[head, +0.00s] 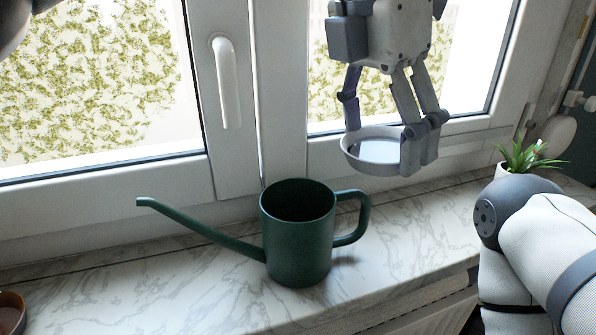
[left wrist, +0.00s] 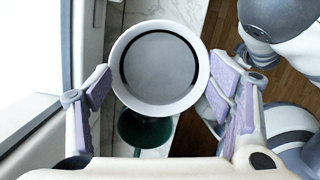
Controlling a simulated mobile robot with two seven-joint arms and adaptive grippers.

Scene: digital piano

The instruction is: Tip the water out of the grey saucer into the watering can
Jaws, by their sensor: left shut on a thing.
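The grey saucer (head: 368,162) is in the air in front of the window, right of and above the watering can. It looks nearly level, with a pale surface inside that may be water. My left gripper (head: 385,148) hangs from above, shut on the saucer's sides. In the left wrist view the saucer (left wrist: 160,102) sits between the finger pads, with a dark ring inside. The dark green watering can (head: 297,240) stands upright on the sill, spout to the left, handle to the right. Its opening is dark inside. Part of it shows behind the saucer in the left wrist view (left wrist: 146,132). My right gripper is out of view.
The marble sill (head: 170,290) is clear around the can. A window handle (head: 226,85) sticks out behind it. A potted plant (head: 524,158) stands at the far right. A brown pot (head: 10,312) is partly visible at lower left. My right arm (head: 545,240) fills the lower right.

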